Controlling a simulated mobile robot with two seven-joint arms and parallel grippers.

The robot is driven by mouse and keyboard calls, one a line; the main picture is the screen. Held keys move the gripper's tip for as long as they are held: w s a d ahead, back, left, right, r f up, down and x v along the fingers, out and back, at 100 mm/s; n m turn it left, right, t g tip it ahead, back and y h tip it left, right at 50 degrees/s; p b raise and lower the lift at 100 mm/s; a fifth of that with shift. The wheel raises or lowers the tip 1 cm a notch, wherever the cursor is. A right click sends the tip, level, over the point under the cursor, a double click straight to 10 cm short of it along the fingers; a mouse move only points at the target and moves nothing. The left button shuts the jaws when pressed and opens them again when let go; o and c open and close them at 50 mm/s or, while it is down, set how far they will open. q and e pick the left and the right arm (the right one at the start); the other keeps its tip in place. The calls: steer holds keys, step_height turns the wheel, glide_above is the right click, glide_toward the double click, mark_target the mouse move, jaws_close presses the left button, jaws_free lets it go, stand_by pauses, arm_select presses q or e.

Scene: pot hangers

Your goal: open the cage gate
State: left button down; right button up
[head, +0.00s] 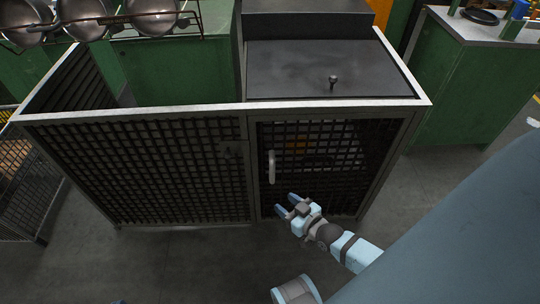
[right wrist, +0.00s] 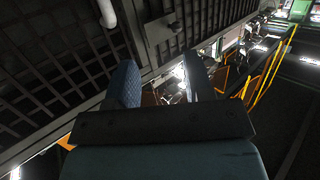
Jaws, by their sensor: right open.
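The cage gate (head: 325,165) is a dark mesh panel in a grey frame, at the right front of the cage in the head view. It looks closed. A pale vertical handle (head: 271,167) is on its left side; the handle also shows at the top of the right wrist view (right wrist: 107,14). My right gripper (head: 285,204) is open and empty, just below the handle and in front of the gate's lower part. Its two fingers (right wrist: 160,84) show apart in the right wrist view. Nothing is between them. My left gripper is not in view.
A fixed mesh panel (head: 135,165) with a small latch plate (head: 230,151) is left of the gate. A dark box top (head: 320,68) with a small knob is behind it. Round metal pans (head: 85,15) hang at the upper left. Bare floor (head: 180,262) lies in front.

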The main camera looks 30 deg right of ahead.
arm_select(q)
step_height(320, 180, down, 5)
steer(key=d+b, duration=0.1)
steer(key=b, duration=0.6)
arm_select(e)
steer(key=m+t+h, duration=0.1)
steer(key=t, duration=0.1)
glide_toward(274, 174)
steer(key=s, duration=0.3)
steer(key=shift+h, duration=0.4)
steer(key=w+b, duration=0.1)
steer(key=w, duration=0.3)
steer(key=w+b, duration=0.1)
steer(key=w, duration=0.4)
steer(key=w+b, duration=0.1)
steer(key=w, duration=0.3)
steer(key=shift+w+a+f, duration=0.2)
steer(key=shift+a+f, duration=0.15)
steer(key=shift+w+r, duration=0.1)
steer(key=shift+w, duration=0.25)
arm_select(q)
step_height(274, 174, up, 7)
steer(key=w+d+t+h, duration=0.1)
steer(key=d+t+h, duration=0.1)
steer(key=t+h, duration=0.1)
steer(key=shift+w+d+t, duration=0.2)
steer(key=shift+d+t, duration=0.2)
arm_select(e)
steer(key=shift+c, duration=0.3)
